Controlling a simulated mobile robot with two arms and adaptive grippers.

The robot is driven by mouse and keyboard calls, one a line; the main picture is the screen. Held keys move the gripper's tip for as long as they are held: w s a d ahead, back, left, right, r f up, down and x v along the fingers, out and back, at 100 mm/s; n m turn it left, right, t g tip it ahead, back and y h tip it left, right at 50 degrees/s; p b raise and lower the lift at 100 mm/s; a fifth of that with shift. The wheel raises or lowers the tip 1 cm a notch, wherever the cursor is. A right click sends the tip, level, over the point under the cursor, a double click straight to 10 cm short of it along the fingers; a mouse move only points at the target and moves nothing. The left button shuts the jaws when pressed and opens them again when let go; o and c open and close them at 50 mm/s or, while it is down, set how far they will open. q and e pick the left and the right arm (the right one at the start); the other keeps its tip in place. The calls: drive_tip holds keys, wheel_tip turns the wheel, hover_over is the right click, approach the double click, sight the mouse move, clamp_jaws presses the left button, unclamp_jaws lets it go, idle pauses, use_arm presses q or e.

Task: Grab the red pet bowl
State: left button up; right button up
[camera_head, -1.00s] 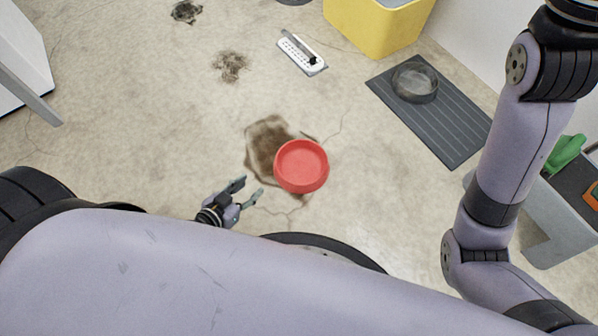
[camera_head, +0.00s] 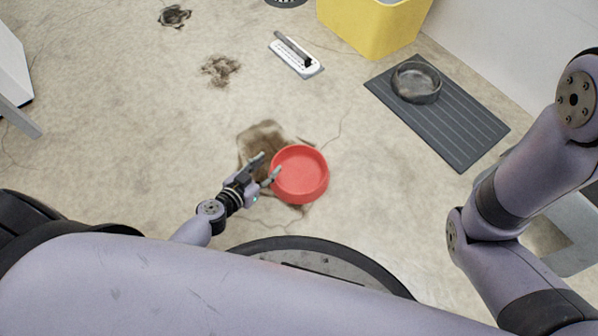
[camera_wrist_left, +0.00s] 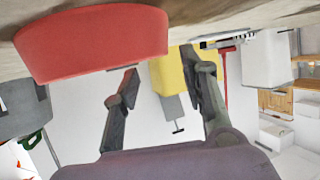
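The red pet bowl (camera_head: 300,174) sits on the floor at the edge of a dark brown stain, in the middle of the head view. My left gripper (camera_head: 267,170) is open, with its fingertips at the bowl's left side. In the head view one fingertip overlaps the bowl's rim; I cannot tell whether it touches. In the left wrist view the bowl (camera_wrist_left: 92,45) shows large at the upper left, and the open fingers (camera_wrist_left: 160,85) have nothing between them. My right arm shows at the right of the head view, but its gripper is out of view.
A dark ribbed mat (camera_head: 436,112) with a grey bowl (camera_head: 416,83) lies at the right. A white tray with a dark-handled tool (camera_head: 296,58) and a yellow bin (camera_head: 370,28) are farther back.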

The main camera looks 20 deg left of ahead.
sight(277, 157)
use_arm(q)
drive_tip(key=shift+w+d+f, duration=0.15)
drive_tip(key=shift+w+f, duration=0.15)
drive_tip(key=shift+w, duration=0.25)
drive_tip(key=b+x, duration=0.1)
drive_tip(key=x, duration=0.4)
drive_tip(key=shift+w+f+b, duration=0.1)
drive_tip(key=shift+f+b, duration=0.05)
drive_tip(key=shift+b, duration=0.25)
drive_tip(key=shift+c, duration=0.5)
clamp_jaws()
